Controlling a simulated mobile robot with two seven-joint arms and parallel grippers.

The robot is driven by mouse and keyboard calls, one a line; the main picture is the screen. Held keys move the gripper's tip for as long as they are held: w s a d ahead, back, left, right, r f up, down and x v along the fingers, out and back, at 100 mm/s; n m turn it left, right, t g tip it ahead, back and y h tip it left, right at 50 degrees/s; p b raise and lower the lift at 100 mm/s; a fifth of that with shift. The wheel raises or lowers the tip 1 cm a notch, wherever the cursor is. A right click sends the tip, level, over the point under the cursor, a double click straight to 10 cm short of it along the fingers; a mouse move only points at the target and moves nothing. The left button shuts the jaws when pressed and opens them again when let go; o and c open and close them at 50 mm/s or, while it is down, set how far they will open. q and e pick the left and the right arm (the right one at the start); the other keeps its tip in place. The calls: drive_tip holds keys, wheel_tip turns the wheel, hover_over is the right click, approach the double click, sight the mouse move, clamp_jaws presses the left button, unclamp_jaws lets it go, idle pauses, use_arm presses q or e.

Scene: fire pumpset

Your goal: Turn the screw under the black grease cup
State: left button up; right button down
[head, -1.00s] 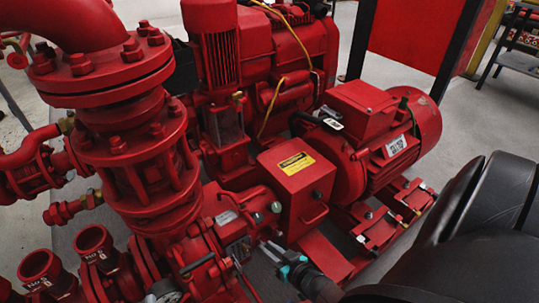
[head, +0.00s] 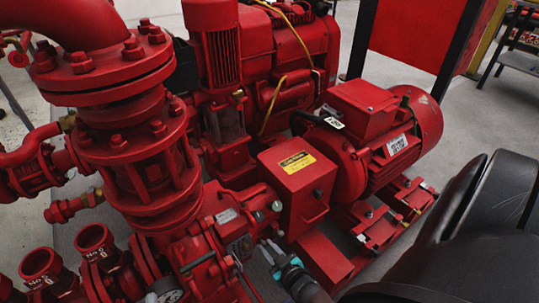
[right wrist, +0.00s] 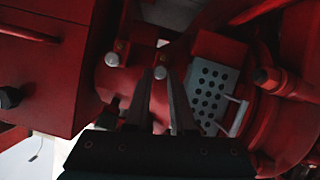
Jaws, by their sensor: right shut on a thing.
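My right gripper (head: 270,245) is low in the middle of the head view, just beside the pump housing. In the right wrist view its two long fingers (right wrist: 160,78) close in on a small silver screw (right wrist: 160,72) at their tips. A second silver round head (right wrist: 112,60) sits to its left, outside the fingers. In the head view a pale round knob (head: 277,206) stands on the pump above the gripper. I cannot make out a black grease cup clearly in either view. My left gripper is out of view.
A red box with a yellow caution label (head: 297,162) stands just right of the pump housing. The red motor (head: 385,140) is behind it. A perforated grey plate (right wrist: 210,85) and its bracket sit close to the right finger. Red flanges and pipes crowd the left.

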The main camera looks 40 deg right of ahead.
drive_tip(key=n+h, duration=0.2)
drive_tip(key=n, duration=0.1)
drive_tip(key=shift+a+f, duration=0.15)
drive_tip(key=shift+a, duration=0.2)
drive_tip(key=shift+f+n+h, duration=0.15)
drive_tip(key=shift+n+h, duration=0.65)
drive_tip(key=shift+n, duration=0.5)
drive_tip(key=shift+n+t, duration=0.3)
drive_tip(key=c, duration=0.8)
unclamp_jaws()
drive_tip(key=shift+o, duration=0.2)
